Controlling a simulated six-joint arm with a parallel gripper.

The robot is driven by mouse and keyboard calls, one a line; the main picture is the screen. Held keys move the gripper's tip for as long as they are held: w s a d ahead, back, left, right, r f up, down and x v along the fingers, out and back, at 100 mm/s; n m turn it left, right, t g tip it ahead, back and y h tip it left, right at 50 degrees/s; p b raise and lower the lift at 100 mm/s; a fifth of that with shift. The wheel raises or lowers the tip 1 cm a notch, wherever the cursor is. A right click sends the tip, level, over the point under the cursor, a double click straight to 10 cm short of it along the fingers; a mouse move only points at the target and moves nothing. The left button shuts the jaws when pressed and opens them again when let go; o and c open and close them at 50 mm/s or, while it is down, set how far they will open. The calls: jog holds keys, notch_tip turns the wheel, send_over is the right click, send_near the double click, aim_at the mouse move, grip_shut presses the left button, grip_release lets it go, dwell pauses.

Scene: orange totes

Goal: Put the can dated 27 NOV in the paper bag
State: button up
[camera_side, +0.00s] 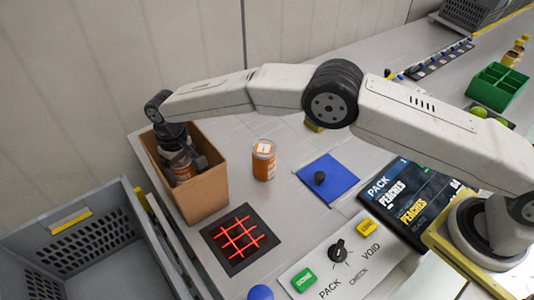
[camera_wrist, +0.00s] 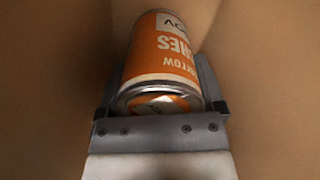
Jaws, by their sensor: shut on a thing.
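The brown paper bag (camera_side: 205,195) stands open at the left end of the counter. My gripper (camera_side: 182,160) reaches down inside the bag's mouth. It is shut on an orange and white can (camera_wrist: 165,50), which is held between the bag's walls. In the side view the held can (camera_side: 183,172) is mostly hidden by my gripper.
A black pad with a red grid (camera_side: 239,238) lies in front of the bag. A blue mat (camera_side: 328,178) with a black knob, a PACK/CHECK/VOID panel (camera_side: 338,252) and a screen reading PEACHES (camera_side: 410,200) are to the right. A grey crate (camera_side: 85,245) stands at left.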

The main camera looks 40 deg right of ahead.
jog(key=o, duration=1.3)
jog(key=shift+f, duration=0.1)
jog(key=shift+o, duration=0.2)
notch_tip(320, 180, up, 12)
jog(key=shift+r, duration=0.15)
